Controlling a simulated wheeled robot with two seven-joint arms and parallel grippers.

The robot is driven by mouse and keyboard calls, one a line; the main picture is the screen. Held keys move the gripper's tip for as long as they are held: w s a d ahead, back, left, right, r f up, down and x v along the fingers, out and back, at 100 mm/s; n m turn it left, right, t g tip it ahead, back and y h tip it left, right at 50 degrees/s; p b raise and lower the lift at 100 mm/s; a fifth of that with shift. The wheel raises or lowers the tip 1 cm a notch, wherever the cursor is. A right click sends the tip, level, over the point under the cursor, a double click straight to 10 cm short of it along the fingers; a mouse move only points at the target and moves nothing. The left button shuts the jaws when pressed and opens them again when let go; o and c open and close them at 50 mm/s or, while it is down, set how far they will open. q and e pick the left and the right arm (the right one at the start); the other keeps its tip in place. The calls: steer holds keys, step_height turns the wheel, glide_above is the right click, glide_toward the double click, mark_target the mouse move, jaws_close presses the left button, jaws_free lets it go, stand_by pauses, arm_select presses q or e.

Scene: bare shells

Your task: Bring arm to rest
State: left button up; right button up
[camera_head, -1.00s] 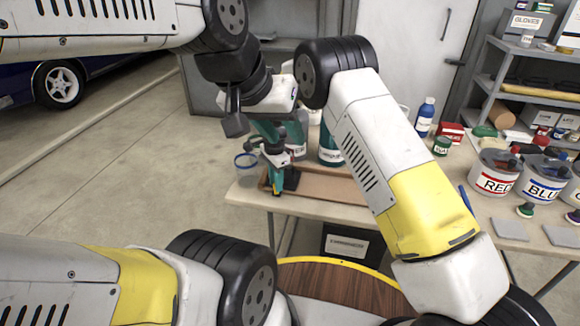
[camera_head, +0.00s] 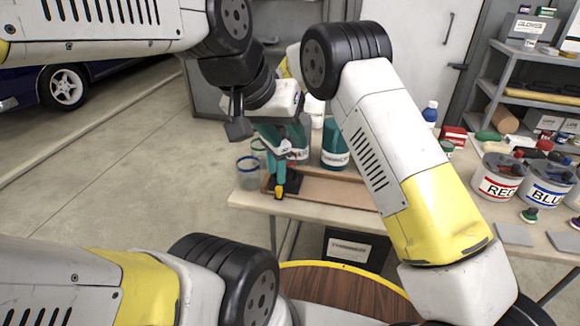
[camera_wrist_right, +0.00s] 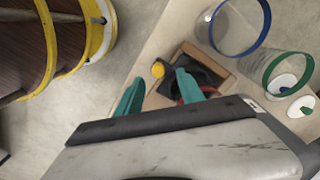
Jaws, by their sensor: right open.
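My left arm comes in from the upper left.
Clear cups with a blue rim (camera_wrist_right: 262,38) and a green rim (camera_wrist_right: 290,60) stand beside the tray. A teal bottle (camera_head: 335,145) is behind it. Red-labelled (camera_head: 497,185) and blue-labelled (camera_head: 547,190) buckets stand right. A round wooden top (camera_head: 330,290) is in front. Floor at left is clear.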

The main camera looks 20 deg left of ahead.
step_height(320, 180, up, 2)
steer(key=shift+r, duration=0.1)
